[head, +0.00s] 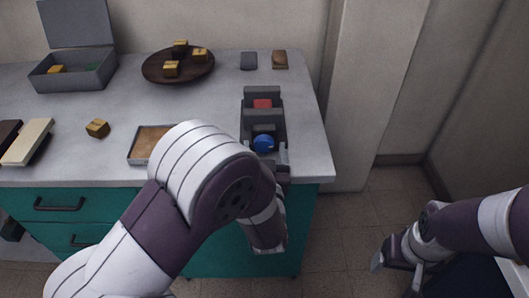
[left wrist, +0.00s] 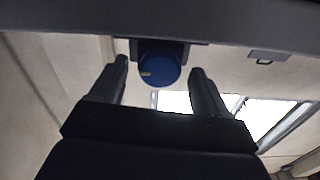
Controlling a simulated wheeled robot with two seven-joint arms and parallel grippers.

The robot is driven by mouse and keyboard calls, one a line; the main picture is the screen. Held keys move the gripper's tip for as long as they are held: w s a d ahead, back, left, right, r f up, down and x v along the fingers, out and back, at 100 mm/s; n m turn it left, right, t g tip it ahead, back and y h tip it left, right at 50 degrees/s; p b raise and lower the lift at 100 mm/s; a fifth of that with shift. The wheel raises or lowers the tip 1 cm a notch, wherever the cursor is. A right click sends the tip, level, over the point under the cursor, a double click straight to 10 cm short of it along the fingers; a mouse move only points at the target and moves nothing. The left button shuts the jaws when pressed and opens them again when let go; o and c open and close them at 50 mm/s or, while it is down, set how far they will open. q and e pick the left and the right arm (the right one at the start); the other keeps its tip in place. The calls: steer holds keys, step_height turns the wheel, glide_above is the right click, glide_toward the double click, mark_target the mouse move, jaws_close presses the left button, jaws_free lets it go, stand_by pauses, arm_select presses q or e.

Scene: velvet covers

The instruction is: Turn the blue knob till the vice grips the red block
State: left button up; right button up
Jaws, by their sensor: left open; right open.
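The grey vice (head: 247,118) stands near the right end of the worktop. The red block (head: 262,104) sits between its jaws; I cannot tell whether both jaws touch it. The blue knob (head: 264,143) is on the vice's near end. It also shows in the left wrist view (left wrist: 159,68), with a small pale mark at its lower left. My left gripper (head: 268,160) is at the near side of the knob, partly hidden by my arm. In the left wrist view its open fingers (left wrist: 157,78) point toward the knob, one to each side. My right gripper (head: 398,262) is open and empty, over the floor at right.
A shallow tray (head: 133,146) lies left of the vice, partly behind my left arm. A wooden cube (head: 97,128), a brown plate (head: 148,67) with cubes and an open grey box (head: 45,83) stand further left. Two small slabs (head: 249,60) (head: 280,59) lie behind the vice.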

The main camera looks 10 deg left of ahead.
arm_select(q)
steer(key=c, duration=1)
steer(key=shift+c, duration=0.2)
steer(key=m+p, duration=0.3)
steer(key=shift+r+m, duration=0.2)
steer(key=shift+m, duration=0.1)
steer(key=m+p, duration=0.4)
steer(key=shift+m, duration=0.3)
steer(key=m+p, duration=0.3)
steer(key=m, duration=0.1)
steer(key=shift+f+m+p, duration=0.2)
steer(key=shift+m+p, duration=0.85)
steer(key=shift+m, duration=0.65)
